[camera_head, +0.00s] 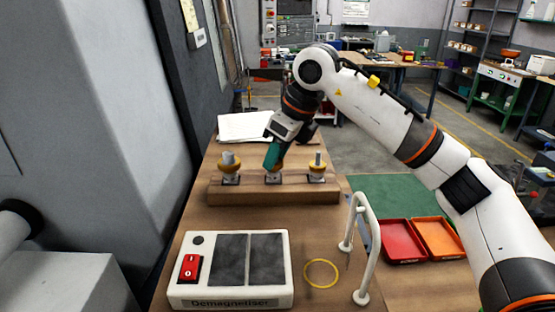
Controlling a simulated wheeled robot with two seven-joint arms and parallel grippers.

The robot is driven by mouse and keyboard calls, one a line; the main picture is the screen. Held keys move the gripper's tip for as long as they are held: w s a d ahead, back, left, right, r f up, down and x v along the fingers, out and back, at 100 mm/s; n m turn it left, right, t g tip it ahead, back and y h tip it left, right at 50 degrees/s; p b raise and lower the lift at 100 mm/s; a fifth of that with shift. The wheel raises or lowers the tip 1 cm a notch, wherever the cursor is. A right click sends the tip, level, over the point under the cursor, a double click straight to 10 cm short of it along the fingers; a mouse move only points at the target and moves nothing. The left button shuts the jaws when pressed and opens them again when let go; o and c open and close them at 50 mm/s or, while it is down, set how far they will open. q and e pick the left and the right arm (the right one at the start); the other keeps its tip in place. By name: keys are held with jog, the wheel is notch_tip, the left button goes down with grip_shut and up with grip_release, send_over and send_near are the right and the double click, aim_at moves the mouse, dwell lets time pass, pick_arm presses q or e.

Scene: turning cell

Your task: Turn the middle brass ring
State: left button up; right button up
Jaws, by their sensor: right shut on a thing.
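A wooden block (290,193) on the bench carries three brass rings on dark square bases in a row. The left brass ring (231,167) and the right brass ring (318,166) stand free, with pale posts rising from them. My right gripper (274,166) reaches down from above, tilted, with its teal fingers shut on the middle brass ring. The fingers hide most of that ring; its dark base (274,180) shows below. My left gripper is not in view.
A demagnetiser box (232,268) with a red switch stands in front of the block. Beside it are a yellow hoop (321,273) lying flat and an upright white rail (371,235). Red (402,256) and orange (440,254) trays lie right. Papers (244,126) lie behind.

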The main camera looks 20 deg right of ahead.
jog(key=shift+r+m, duration=0.1)
jog(key=shift+m, duration=0.4)
jog(key=o, duration=1)
jog(key=shift+b, duration=0.3)
jog(key=b+v, duration=0.3)
jog(key=v, duration=0.9)
jog(key=shift+s+a, duration=0.2)
